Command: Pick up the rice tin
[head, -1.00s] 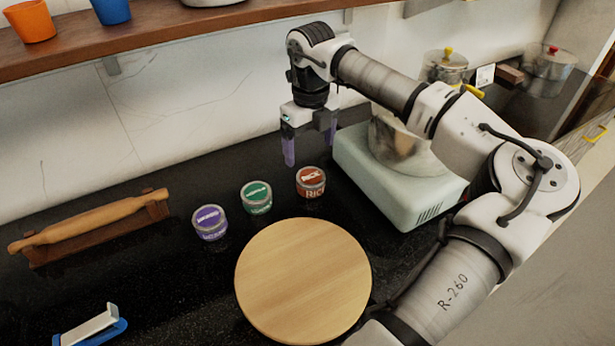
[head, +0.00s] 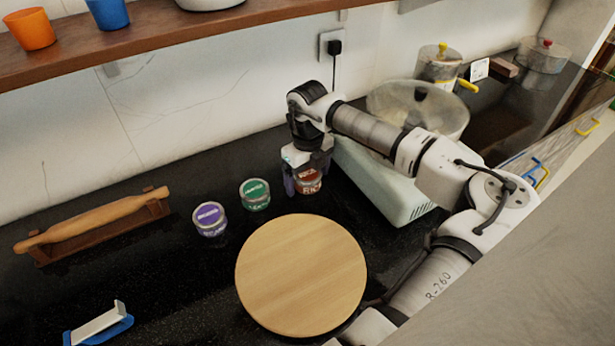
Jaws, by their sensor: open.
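The rice tin (head: 308,182) is a small round tin with a red-brown label. It stands upright on the black counter, at the right end of a row of tins. My gripper (head: 306,186) is lowered over it and open. A purple finger shows at the tin's left side, and the gripper body covers part of the tin's top. The other finger is mostly hidden, and I cannot tell whether either finger touches the tin.
A green-labelled tin (head: 255,194) and a purple-labelled tin (head: 210,219) stand to the left. A round wooden board (head: 301,275) lies in front. A pale green appliance with a bowl (head: 393,190) is close on the right. A rolling pin (head: 92,221) rests on a stand at far left.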

